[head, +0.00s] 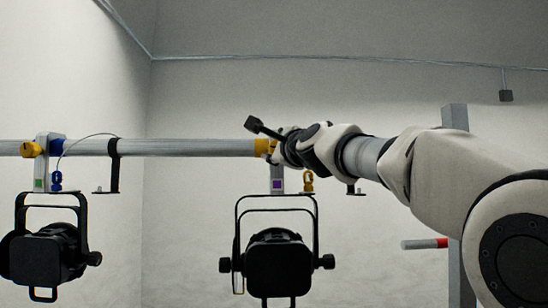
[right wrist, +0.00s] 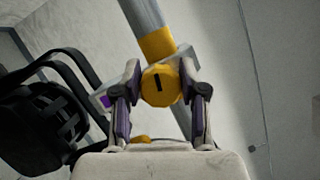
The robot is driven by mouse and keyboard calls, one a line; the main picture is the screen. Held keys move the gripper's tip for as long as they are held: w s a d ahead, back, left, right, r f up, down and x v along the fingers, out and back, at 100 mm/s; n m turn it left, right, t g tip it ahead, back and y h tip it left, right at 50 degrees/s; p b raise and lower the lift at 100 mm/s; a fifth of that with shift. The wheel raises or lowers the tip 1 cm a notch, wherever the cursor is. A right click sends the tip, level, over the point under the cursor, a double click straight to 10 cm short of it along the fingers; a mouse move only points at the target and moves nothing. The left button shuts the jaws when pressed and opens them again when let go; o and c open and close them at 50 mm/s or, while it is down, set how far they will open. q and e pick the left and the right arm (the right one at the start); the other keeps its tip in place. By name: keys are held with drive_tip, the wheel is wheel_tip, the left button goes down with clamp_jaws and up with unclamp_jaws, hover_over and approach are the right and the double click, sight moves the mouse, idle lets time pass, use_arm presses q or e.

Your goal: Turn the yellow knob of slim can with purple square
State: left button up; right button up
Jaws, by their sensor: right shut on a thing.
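The can with the purple square (head: 277,184) is a black lamp (head: 275,258) hanging from the grey pipe in the middle of the head view. The purple square also shows in the right wrist view (right wrist: 104,102), with part of the black lamp (right wrist: 38,130) at left. Its yellow knob (right wrist: 160,86) is round with a dark slot mark. My right gripper (right wrist: 160,77) is shut on the knob, one finger on each side. In the head view my right gripper (head: 277,150) mostly hides the knob. My left gripper is not in view.
A second black can (head: 45,258) with a green square (head: 38,184) and a yellow knob (head: 31,149) hangs at left. The grey pipe (head: 195,147) runs across. A yellow band (right wrist: 156,43) wraps it near my gripper. A grey post (head: 455,118) stands at right.

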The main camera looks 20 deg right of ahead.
drive_tip(key=m+b, duration=0.1)
drive_tip(key=m, duration=0.1)
drive_tip(key=m+t+h+b, duration=0.1)
drive_tip(key=shift+f+m, duration=0.3)
drive_tip(key=shift+m, duration=0.1)
drive_tip(key=m+h+b, duration=0.1)
drive_tip(key=m+h, duration=0.1)
drive_tip(key=m, duration=0.2)
drive_tip(key=shift+t+b, duration=0.4)
drive_tip(key=m+h+b, duration=0.1)
drive_tip(key=m, duration=0.3)
drive_tip(key=shift+h, duration=0.4)
drive_tip(key=shift+d+r+m+h, duration=0.15)
drive_tip(key=shift+m+h, duration=1.05)
drive_tip(key=shift+m, duration=1.1)
